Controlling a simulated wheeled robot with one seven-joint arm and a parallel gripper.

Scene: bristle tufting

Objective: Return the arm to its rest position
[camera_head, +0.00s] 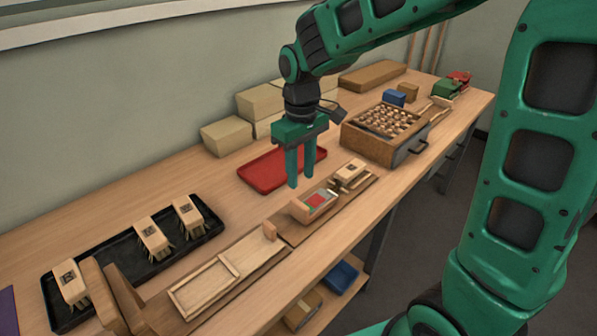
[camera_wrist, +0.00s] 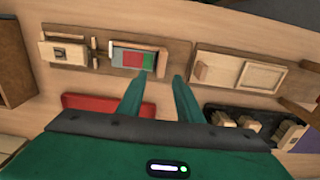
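My gripper (camera_head: 300,184) hangs fingers down above the workbench (camera_head: 226,198), in front of the red tray (camera_head: 262,176). Its two green fingers are apart, with nothing between them, and the gap also shows in the wrist view (camera_wrist: 161,80). My arm reaches in from the right and bends down at the wrist. Below and just right of the fingers is a wooden fixture (camera_head: 297,212) with a red and green panel (camera_head: 318,200). A pale wooden block (camera_head: 350,172) sits at its right end.
A black tray (camera_head: 103,262) with several bristled brush blocks lies at the left. A wooden frame fixture (camera_head: 205,289) lies front centre. A compartmented wooden box (camera_head: 370,148) stands at the right. Cream boxes (camera_head: 227,136) line the wall. A blue bin (camera_head: 341,275) is on the lower shelf.

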